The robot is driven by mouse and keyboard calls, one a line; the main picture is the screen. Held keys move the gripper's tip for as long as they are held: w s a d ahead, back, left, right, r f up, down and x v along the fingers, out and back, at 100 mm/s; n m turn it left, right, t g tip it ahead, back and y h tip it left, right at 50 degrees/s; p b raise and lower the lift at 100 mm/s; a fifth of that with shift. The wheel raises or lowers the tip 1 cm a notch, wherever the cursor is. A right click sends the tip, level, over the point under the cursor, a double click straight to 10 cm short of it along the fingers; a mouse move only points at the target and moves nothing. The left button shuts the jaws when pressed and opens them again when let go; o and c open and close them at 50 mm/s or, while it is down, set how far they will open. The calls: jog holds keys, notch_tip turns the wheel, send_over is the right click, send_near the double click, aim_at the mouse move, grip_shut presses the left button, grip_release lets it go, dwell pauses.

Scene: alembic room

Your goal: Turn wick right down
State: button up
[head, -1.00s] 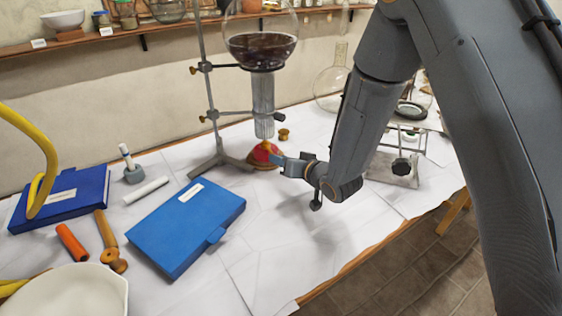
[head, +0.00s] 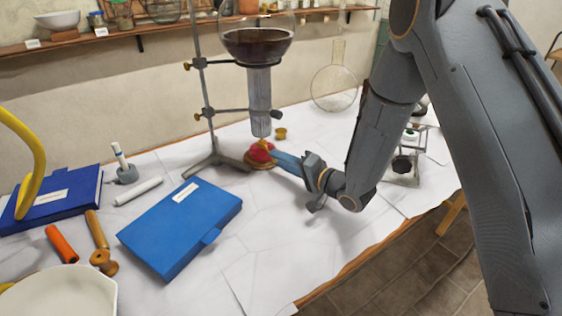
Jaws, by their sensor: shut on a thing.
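A small red lamp (head: 259,153) with a brass-coloured base and top stands on the white-covered table, under a glass column. My gripper (head: 274,154) reaches in from the right, its blue fingers low and slanted. The fingertips are at the lamp's upper right side and are shut on a small part of it. The wick and its knob are too small or hidden behind the fingers to make out.
A round flask of dark liquid (head: 257,42) sits over the column, clamped to a metal stand (head: 206,110). A small brass cap (head: 281,133) lies right behind the lamp. A blue book (head: 180,228) lies at front left. Bare table lies in front of the gripper.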

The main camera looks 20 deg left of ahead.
jog(key=shift+m, duration=0.4)
jog(key=o, duration=1.1)
jog(key=shift+c, duration=0.2)
jog(key=shift+d, duration=0.15)
jog(key=b+v, duration=0.1)
jog(key=v, duration=0.6)
jog(key=shift+s+d+f, duration=0.1)
jog(key=shift+d, duration=0.2)
